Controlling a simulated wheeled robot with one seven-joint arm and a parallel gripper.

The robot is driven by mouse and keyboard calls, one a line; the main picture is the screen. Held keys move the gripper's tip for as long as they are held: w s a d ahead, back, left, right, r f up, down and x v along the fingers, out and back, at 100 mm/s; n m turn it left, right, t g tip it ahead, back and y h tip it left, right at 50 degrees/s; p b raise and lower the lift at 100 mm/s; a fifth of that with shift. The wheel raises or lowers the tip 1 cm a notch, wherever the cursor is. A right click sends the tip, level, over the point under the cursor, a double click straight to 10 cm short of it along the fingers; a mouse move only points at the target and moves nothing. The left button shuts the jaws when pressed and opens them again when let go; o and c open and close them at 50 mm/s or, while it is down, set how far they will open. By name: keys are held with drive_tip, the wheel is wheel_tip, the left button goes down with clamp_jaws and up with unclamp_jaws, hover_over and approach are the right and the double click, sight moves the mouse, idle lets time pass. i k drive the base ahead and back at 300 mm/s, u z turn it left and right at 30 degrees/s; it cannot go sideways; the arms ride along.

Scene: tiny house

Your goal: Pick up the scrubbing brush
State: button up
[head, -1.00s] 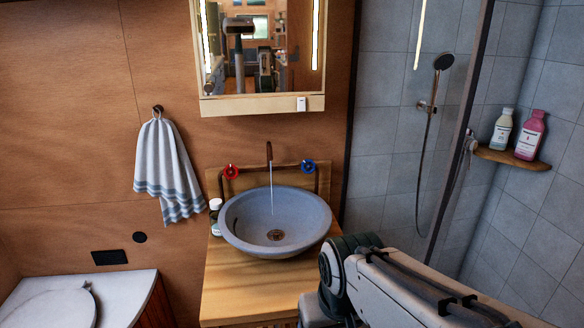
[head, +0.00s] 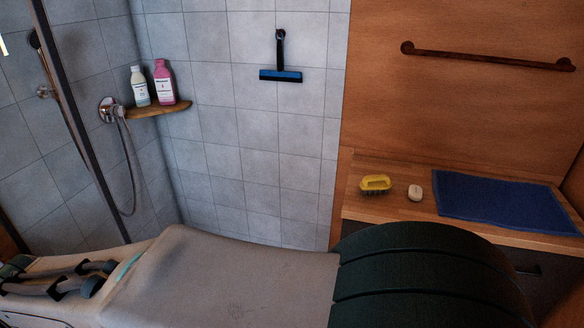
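The scrubbing brush (head: 375,184) has a yellow handle and dark bristles. It rests bristles down near the left end of a wooden counter (head: 395,208), at the right of the head view. My arm crosses the bottom of the view, in front of the counter. My gripper is out of the frame, so its fingers and anything in them are hidden.
A small white soap bar (head: 415,192) and a flat blue towel (head: 500,201) lie right of the brush. A brown rail (head: 487,57) is on the wall above. At left are a squeegee (head: 281,75) and a shelf (head: 158,110) with two bottles.

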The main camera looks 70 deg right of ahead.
sight(372, 184)
drive_tip(key=z, duration=3.25)
drive_tip(key=k, duration=0.55)
drive_tip(key=u, duration=0.4)
drive_tip(key=i, duration=1.55)
drive_tip(key=z, duration=1)
drive_tip(key=i, duration=0.3)
drive_tip(key=z, duration=0.3)
